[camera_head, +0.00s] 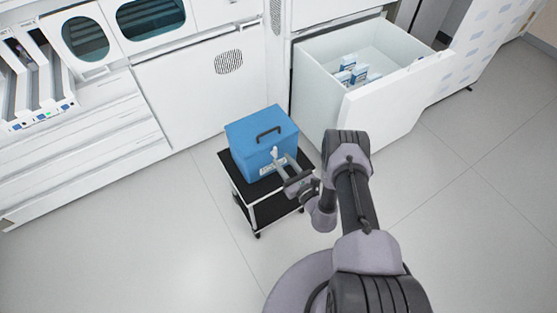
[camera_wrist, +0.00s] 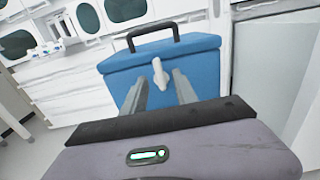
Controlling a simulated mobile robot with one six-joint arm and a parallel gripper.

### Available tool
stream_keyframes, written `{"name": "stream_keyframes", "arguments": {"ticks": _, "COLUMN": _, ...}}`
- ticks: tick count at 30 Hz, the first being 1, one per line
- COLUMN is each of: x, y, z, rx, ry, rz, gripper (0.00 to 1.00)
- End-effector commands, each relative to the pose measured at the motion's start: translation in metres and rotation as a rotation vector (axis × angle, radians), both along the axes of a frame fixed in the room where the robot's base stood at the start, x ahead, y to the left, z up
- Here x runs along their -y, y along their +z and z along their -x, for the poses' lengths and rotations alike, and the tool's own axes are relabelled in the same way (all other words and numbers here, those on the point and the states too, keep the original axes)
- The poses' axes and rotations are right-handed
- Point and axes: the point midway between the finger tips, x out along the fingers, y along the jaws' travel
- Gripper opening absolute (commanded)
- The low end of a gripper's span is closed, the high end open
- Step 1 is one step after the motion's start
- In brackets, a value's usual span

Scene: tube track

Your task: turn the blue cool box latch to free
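The blue cool box (camera_head: 258,138) stands on a small black-topped trolley (camera_head: 225,158), its dark handle (camera_head: 268,133) on the lid. In the wrist view the cool box (camera_wrist: 200,62) is straight ahead with its handle (camera_wrist: 152,32) up. A pale latch (camera_wrist: 159,75) sits on its front face near the lid seam, roughly upright with a slight tilt. The latch (camera_head: 274,153) also shows in the head view. My gripper (camera_wrist: 162,82) has its two fingers apart, one on each side of the latch. I cannot tell whether either finger touches it. My gripper (camera_head: 282,163) is at the box front.
An open white drawer (camera_head: 390,108) holding small blue-and-white boxes (camera_head: 352,72) juts out to the right of the trolley. White cabinets (camera_head: 200,90) stand behind. The floor (camera_head: 130,240) to the left and front is clear.

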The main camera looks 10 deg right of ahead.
Motion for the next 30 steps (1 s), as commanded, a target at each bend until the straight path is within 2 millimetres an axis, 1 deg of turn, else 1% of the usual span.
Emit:
{"name": "stream_keyframes", "arguments": {"ticks": 1, "x": -0.004, "y": -0.003, "z": -0.009, "rx": 0.001, "ry": 0.003, "rz": 0.001, "gripper": 0.35}}
{"name": "stream_keyframes", "arguments": {"ticks": 3, "x": -0.007, "y": -0.002, "z": -0.020, "rx": 0.002, "ry": 0.004, "rz": 0.002, "gripper": 0.35}}
{"name": "stream_keyframes", "arguments": {"ticks": 6, "x": -0.010, "y": -0.001, "z": -0.028, "rx": 0.000, "ry": 0.002, "rz": 0.001, "gripper": 0.35}}
{"name": "stream_keyframes", "arguments": {"ticks": 9, "x": -0.011, "y": 0.000, "z": -0.032, "rx": -0.002, "ry": 0.000, "rz": -0.002, "gripper": 0.35}}
{"name": "stream_keyframes", "arguments": {"ticks": 14, "x": -0.011, "y": 0.001, "z": -0.031, "rx": -0.001, "ry": 0.000, "rz": -0.001, "gripper": 0.35}}
{"name": "stream_keyframes", "arguments": {"ticks": 15, "x": -0.010, "y": 0.001, "z": -0.031, "rx": -0.001, "ry": 0.001, "rz": -0.001, "gripper": 0.33}}
{"name": "stream_keyframes", "arguments": {"ticks": 20, "x": -0.010, "y": 0.001, "z": -0.031, "rx": -0.001, "ry": 0.001, "rz": -0.001, "gripper": 0.01}}
{"name": "stream_keyframes", "arguments": {"ticks": 21, "x": -0.010, "y": 0.000, "z": -0.031, "rx": -0.001, "ry": 0.001, "rz": -0.001, "gripper": 0.00}}
{"name": "stream_keyframes", "arguments": {"ticks": 30, "x": -0.010, "y": 0.000, "z": -0.031, "rx": -0.005, "ry": 0.001, "rz": -0.013, "gripper": 0.00}}
